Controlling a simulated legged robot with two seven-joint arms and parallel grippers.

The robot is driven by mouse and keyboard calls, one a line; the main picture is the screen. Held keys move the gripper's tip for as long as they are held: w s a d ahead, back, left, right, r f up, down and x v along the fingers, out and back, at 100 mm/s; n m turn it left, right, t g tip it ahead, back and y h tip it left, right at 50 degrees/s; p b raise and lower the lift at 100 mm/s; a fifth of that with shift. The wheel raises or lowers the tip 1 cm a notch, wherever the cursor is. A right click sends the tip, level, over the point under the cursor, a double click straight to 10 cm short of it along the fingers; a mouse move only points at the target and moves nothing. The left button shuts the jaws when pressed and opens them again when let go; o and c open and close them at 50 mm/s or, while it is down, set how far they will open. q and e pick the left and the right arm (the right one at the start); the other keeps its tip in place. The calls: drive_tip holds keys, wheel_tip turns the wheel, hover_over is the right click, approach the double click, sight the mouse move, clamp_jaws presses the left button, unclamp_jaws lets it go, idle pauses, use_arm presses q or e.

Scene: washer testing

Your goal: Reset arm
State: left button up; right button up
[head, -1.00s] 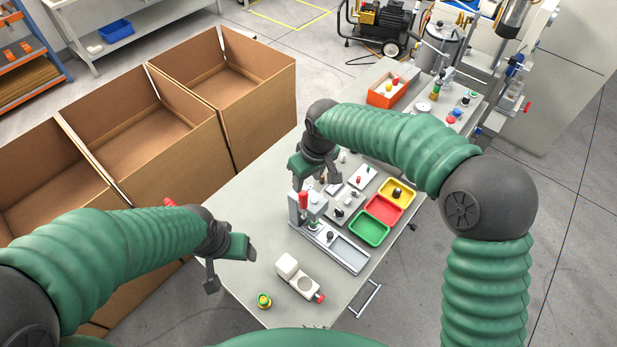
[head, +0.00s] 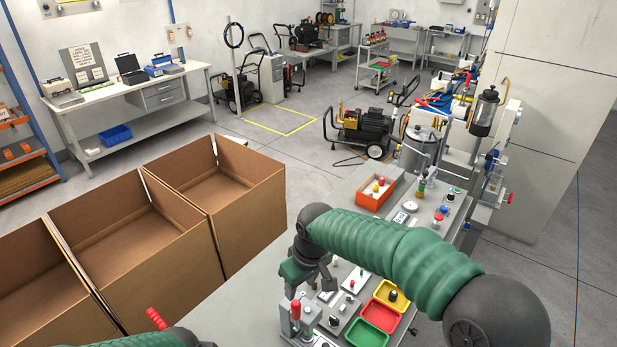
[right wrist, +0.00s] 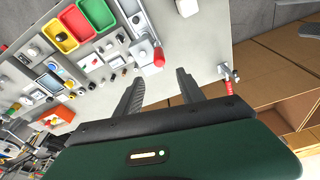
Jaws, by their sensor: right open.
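My right gripper (head: 311,286) is above the workbench (head: 240,300), over the left side of the row of test parts. It is open, and nothing shows between its fingers. In the right wrist view the two dark fingers (right wrist: 161,88) stand apart with bare bench top between them. The green arm bends in from the lower right. My left arm shows only as a green and dark sliver at the bottom left edge of the head view; its gripper is out of the picture.
A red-handled fixture (head: 297,318) stands just below the right gripper. Green (head: 368,334), red (head: 380,313) and yellow (head: 393,296) trays lie beside it. An orange bin (head: 375,192) is farther back. Open cardboard boxes (head: 240,220) flank the bench on the left.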

drive_tip(key=s+d+f+m+b, duration=0.4)
drive_tip(key=s+d+f, duration=0.3)
drive_tip(key=s+d, duration=0.2)
drive_tip(key=s+d+f+m+h+b, duration=0.1)
drive_tip(key=s+d+f+m+b, duration=0.3)
drive_tip(key=s+d+f, duration=0.4)
drive_tip(key=s+d, duration=0.2)
drive_tip(key=d, duration=0.4)
drive_tip(key=shift+t+h, duration=0.3)
drive_tip(key=shift+t, duration=0.1)
drive_tip(key=shift+s+d, duration=0.1)
drive_tip(key=shift+d, duration=0.05)
drive_tip(key=shift+d+f, duration=0.1)
drive_tip(key=shift+d, duration=0.05)
drive_tip(key=shift+a, duration=0.25)
